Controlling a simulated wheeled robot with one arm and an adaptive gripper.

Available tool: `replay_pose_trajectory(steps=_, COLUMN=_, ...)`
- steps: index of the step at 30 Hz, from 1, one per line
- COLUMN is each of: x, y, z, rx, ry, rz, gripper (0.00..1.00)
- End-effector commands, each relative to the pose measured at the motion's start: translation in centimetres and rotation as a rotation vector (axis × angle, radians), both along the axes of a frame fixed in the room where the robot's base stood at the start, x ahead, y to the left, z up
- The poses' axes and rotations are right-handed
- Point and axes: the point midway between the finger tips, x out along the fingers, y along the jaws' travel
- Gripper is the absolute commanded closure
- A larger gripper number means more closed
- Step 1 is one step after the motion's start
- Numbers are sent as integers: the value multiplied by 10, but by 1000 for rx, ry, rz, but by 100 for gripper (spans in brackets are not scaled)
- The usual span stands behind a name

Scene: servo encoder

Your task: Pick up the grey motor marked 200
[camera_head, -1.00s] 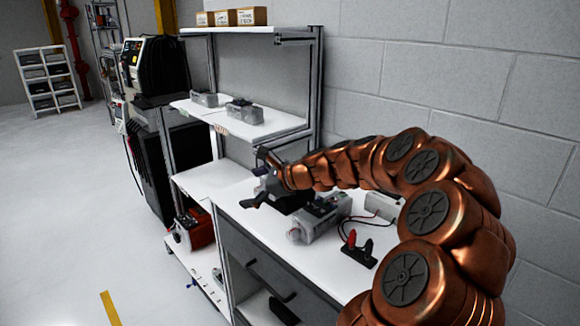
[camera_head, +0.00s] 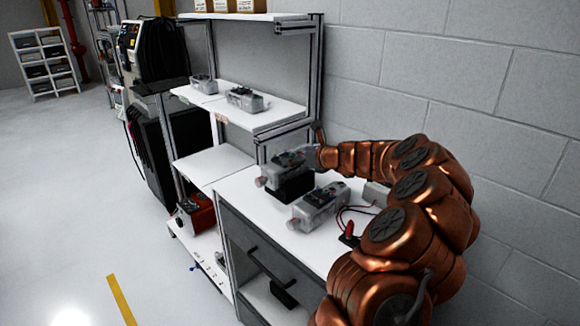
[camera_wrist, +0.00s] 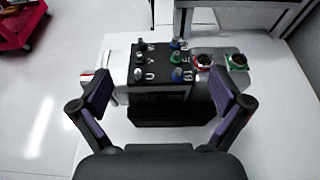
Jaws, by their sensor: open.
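A grey motor (camera_head: 268,172) with a black terminal block on top rests on a black stand (camera_head: 291,187) on the bench. A second grey motor (camera_head: 322,208) lies just in front of it. Two more grey motors stand on the middle shelf, one at the left (camera_head: 203,84) and one at the right (camera_head: 245,101). I cannot read the mark 200 on any of them. My gripper (camera_head: 312,154) is beside the back end of the stand motor. In the wrist view my gripper (camera_wrist: 161,87) is open and empty, with a motor's terminal block (camera_wrist: 163,64) between and beyond its fingers.
The white bench top (camera_head: 233,187) is clear at its left front. Red and black leads (camera_head: 350,230) lie right of the front motor, by my arm. A red case (camera_head: 197,214) sits on the low shelf.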

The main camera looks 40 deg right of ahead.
Motion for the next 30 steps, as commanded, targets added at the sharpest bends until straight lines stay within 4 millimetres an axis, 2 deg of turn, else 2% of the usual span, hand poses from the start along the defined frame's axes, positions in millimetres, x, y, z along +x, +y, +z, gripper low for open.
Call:
replay_pose_trajectory(steps=7, x=25, y=4, z=-10, rx=0, ry=1, rz=-1, gripper=0)
replay_pose_trajectory(steps=18, x=31, y=5, z=-12, rx=0, ry=0, rz=-1, gripper=0)
replay_pose_trajectory(steps=30, x=31, y=5, z=-12, rx=0, ry=0, rz=-1, gripper=41)
